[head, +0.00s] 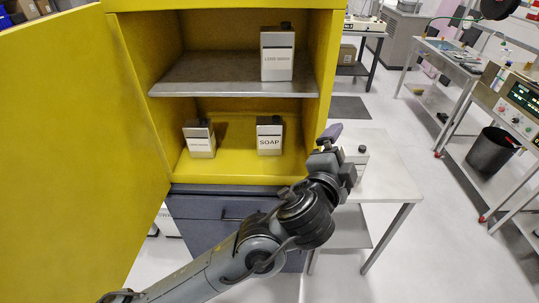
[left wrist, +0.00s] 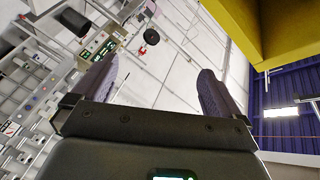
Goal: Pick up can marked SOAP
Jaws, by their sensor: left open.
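The can marked SOAP (head: 269,141) is a small light can with a dark top. It stands upright on the lower level of the open yellow cabinet (head: 323,70), right of centre. My left gripper (head: 332,133) is outside the cabinet, to the right of the can in the head view and apart from it. In the left wrist view the left gripper (left wrist: 156,82) shows two spread purple-grey fingers with nothing between them. The can is not visible in that view. My right gripper is not in view.
A similar can (head: 200,142) stands left of the SOAP can, and a larger one (head: 277,66) stands on the grey shelf (head: 205,76) above. The yellow door (head: 70,150) hangs open at left. A white side table (head: 392,178) at right holds another can, partly hidden by my gripper.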

